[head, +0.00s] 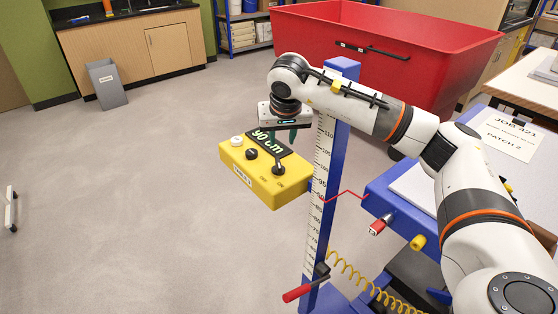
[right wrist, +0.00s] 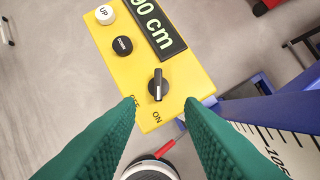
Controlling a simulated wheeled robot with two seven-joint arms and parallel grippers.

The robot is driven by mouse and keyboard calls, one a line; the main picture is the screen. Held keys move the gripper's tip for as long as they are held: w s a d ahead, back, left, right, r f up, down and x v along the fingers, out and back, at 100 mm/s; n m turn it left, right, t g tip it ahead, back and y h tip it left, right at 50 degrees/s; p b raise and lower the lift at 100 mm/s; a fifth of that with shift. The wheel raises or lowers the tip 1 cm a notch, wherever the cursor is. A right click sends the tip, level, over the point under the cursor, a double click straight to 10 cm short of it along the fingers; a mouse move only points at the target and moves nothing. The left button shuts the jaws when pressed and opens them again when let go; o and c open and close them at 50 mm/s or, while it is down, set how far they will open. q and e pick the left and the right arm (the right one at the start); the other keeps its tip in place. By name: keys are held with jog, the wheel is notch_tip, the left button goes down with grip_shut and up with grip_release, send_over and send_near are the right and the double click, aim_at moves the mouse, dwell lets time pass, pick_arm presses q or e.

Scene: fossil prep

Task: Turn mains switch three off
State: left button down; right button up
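A yellow control box (head: 262,180) hangs on the blue column, its front label apparently reading TABLE 3. On it a black rotary switch (right wrist: 158,85) sits beside OFF and ON marks, its pointer line aimed roughly at ON. The switch also shows in the head view (head: 278,168). My right gripper (right wrist: 160,101) is open, its green fingers spread to either side of the switch's near side, apparently above the box and not touching it. In the head view the right gripper (head: 282,138) hangs over the box. My left gripper is not in view.
The box also has a white UP button (right wrist: 105,14), a black button (right wrist: 122,46) and a display (right wrist: 160,27) reading 90 cm. A blue column (head: 338,140) with a scale stands close by. A red bin (head: 420,50) is behind.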

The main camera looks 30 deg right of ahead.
aim_at(278, 162)
jog(key=p+x, duration=0.1)
jog(key=x, duration=1)
jog(key=shift+a+f, duration=0.1)
jog(key=shift+f, duration=0.25)
grip_shut()
